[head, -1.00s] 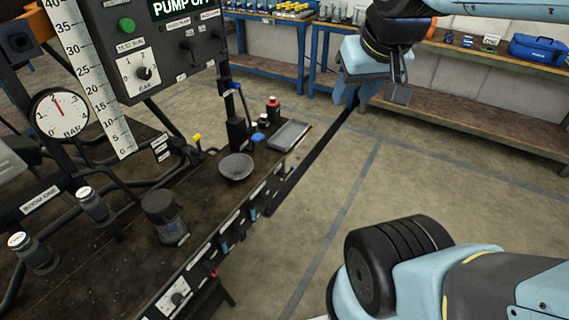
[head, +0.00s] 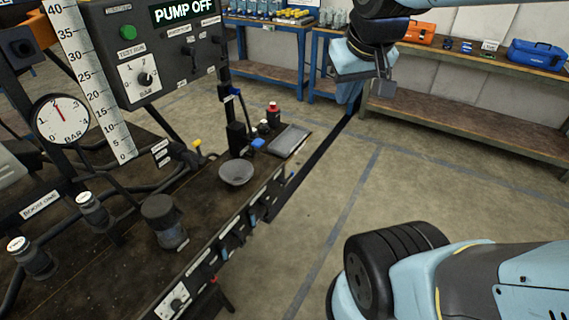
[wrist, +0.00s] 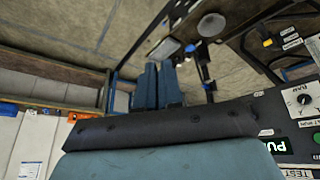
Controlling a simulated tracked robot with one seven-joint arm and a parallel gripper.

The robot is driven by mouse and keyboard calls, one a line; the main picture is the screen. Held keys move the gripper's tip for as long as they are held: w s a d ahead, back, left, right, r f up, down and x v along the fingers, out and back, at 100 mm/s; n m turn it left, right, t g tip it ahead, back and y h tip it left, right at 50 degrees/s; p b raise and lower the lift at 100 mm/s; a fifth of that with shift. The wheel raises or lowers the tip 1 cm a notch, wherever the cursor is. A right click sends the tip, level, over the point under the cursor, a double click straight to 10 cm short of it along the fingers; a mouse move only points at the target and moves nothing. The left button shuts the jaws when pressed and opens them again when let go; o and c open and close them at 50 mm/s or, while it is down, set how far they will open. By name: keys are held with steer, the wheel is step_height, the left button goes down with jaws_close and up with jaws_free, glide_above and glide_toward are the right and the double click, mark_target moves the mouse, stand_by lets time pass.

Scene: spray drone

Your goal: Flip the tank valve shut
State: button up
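A yellow-tipped valve handle (head: 197,144) sticks up from the black pipework at the back of the dark bench deck. A blue-tipped lever (head: 236,91) stands on a black post to its right. I cannot read which label marks the tank valve. In the wrist view the yellow tip (wrist: 267,43) is at the upper right and the blue lever (wrist: 208,86) is nearer the middle. My gripper (head: 350,100) hangs in the air right of the bench, apart from both handles. Its two blue fingers (wrist: 158,86) lie together in the wrist view with nothing visible between them.
The control panel (head: 165,60) reads PUMP OFF. A pressure gauge (head: 62,119) and white scale (head: 90,80) stand left of it. The floor to the right is clear.

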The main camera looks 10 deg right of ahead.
steer(key=w+f, duration=0.1)
steer(key=w, duration=0.3)
steer(key=w+d+f+n+g+h, duration=0.1)
steer(key=w, duration=0.3)
steer(key=w+f+n, duration=0.1)
steer(key=w+f, duration=0.1)
steer(key=w, duration=0.2)
steer(key=shift+w+d, duration=0.2)
steer(key=shift+d, duration=0.05)
jaws_close()
steer(key=n+g+y, duration=0.3)
steer(key=n, duration=0.4)
glide_above(290, 176)
steer(key=s+d, duration=0.2)
steer(key=d, duration=0.1)
step_height(290, 176, down, 37)
steer(key=shift+a, duration=0.25)
steer(key=shift+s+f, duration=0.1)
steer(key=shift+f, duration=0.1)
steer(key=f, duration=0.4)
steer(key=w+a+f, duration=0.1)
steer(key=f, duration=0.4)
steer(key=w+a+f, duration=0.1)
steer(key=f, duration=0.3)
steer(key=shift+f, duration=0.25)
